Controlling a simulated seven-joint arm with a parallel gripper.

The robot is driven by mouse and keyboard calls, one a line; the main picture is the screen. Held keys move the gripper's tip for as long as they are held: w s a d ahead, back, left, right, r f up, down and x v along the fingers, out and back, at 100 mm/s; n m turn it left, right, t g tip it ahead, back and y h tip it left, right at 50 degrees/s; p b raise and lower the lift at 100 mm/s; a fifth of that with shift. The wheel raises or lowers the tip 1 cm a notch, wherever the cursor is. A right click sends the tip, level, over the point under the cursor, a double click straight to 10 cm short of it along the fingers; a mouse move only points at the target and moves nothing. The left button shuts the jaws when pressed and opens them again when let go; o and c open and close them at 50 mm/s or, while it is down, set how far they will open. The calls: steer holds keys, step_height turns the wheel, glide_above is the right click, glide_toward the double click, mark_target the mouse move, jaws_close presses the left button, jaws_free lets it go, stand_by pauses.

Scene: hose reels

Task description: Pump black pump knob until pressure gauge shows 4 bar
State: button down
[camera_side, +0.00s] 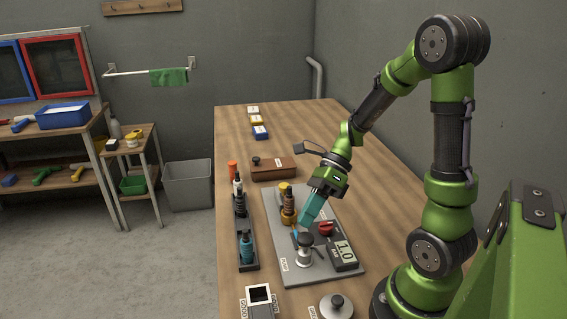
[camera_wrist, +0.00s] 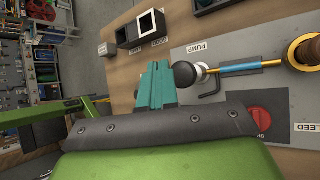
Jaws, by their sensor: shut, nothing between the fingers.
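The black pump knob (camera_side: 305,238) tops a short silver pump on the grey plate (camera_side: 283,268). In the wrist view the knob (camera_wrist: 184,74) shows just right of my teal fingertips, near the PUMP label. My gripper (camera_side: 305,220) is shut and empty, its fingers pointing down close above the knob; I cannot tell if they touch it. In the wrist view the two fingers (camera_wrist: 157,70) lie side by side. The pressure gauge (camera_side: 344,252), right of the pump, reads 1.0 BAR in the side view.
A red knob (camera_side: 326,228) sits beside the gauge. A brown and brass fitting (camera_side: 289,205) stands behind the pump. A black rack (camera_side: 245,252) with bottles is on the left. A black square holder (camera_side: 259,297) and another black knob (camera_side: 337,302) are in front.

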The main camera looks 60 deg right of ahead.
mark_target(305, 236)
steer(key=shift+f, duration=0.65)
steer(key=shift+f, duration=0.15)
stand_by(1.5)
steer(key=shift+f, duration=0.25)
steer(key=shift+f, duration=1.25)
stand_by(1.2)
steer(key=shift+r, duration=1.7)
steer(key=shift+r, duration=2.5)
